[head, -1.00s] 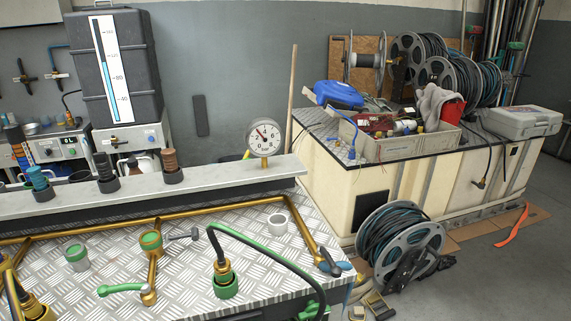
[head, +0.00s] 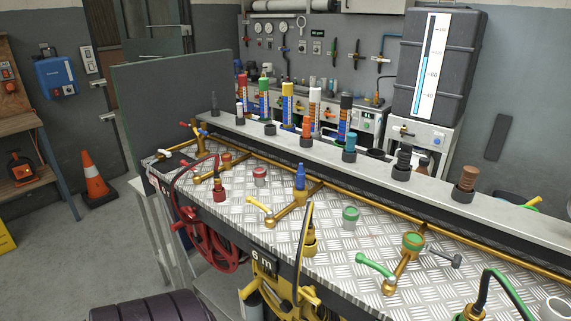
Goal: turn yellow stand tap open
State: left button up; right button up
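The yellow stand tap has a small yellow lever (head: 258,204) on a brass fitting near the front edge of the checker-plate bench. The lever points up and left, away from its brass branch pipe (head: 286,212). Whether this is open or shut cannot be told. A blue nozzle (head: 300,178) stands upright on this branch. A yellow hose reel (head: 266,286) with a "6 m" plate hangs below the bench front, and a black hose rises to a yellow-brass coupling (head: 309,243). Neither of my grippers is in view.
A green-levered tap (head: 375,265) stands to the right, and a red hose coupling (head: 219,192) and red reel (head: 205,238) to the left. A ledge (head: 335,150) with upright nozzles runs behind. An orange cone (head: 95,183) stands on the left floor.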

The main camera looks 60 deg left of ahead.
aim_at(250, 199)
jog(key=u, duration=1.95)
